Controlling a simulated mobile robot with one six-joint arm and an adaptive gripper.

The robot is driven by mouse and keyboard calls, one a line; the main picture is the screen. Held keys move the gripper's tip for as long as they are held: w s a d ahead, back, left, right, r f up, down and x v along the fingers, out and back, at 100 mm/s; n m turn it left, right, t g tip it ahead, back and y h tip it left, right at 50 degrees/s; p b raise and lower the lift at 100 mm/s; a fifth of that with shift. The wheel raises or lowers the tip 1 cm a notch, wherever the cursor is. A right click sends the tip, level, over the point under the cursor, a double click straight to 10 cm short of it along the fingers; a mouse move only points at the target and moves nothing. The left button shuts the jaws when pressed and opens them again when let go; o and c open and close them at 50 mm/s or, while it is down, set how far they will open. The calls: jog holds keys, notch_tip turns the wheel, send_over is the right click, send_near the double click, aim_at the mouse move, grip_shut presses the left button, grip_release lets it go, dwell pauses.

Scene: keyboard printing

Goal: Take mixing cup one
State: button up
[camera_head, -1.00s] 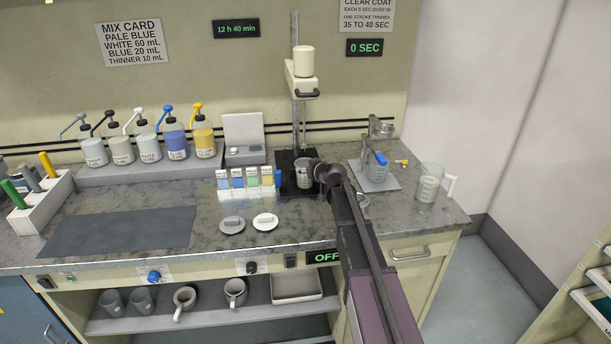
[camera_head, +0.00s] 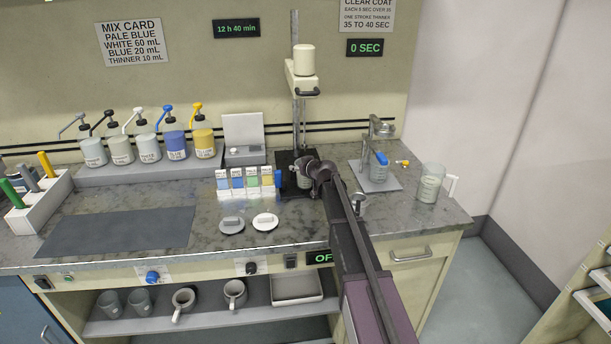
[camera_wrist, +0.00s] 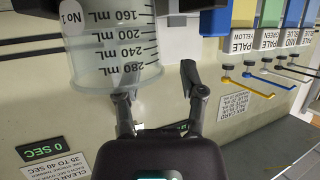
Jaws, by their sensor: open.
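Mixing cup one (camera_wrist: 112,62), a clear cup marked No1 with a mL scale, fills the upper left of the wrist view. It also shows in the head view (camera_head: 303,181), standing on the black base of the mixer stand, partly hidden by my gripper. My gripper (camera_wrist: 160,74) is open. In the wrist view one finger overlaps the cup's lower edge and the other is to its right. In the head view my gripper (camera_head: 318,172) is right beside the cup; whether it touches cannot be told.
The mixer stand (camera_head: 297,110) rises behind the cup. Colour cards (camera_head: 238,185) stand to its left, and a small metal cup (camera_head: 358,203) is right of my arm. A clear jug (camera_head: 429,186) stands at the right. The dark mat (camera_head: 118,232) is bare.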

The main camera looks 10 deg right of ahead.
grip_shut()
dwell(0.4)
jog(key=shift+r, duration=0.2)
notch_tip(320, 180, up, 4)
jog(key=p, duration=0.4)
jog(key=shift+f, duration=0.2)
jog(key=s, duration=1.8)
jog(key=shift+f, duration=0.25)
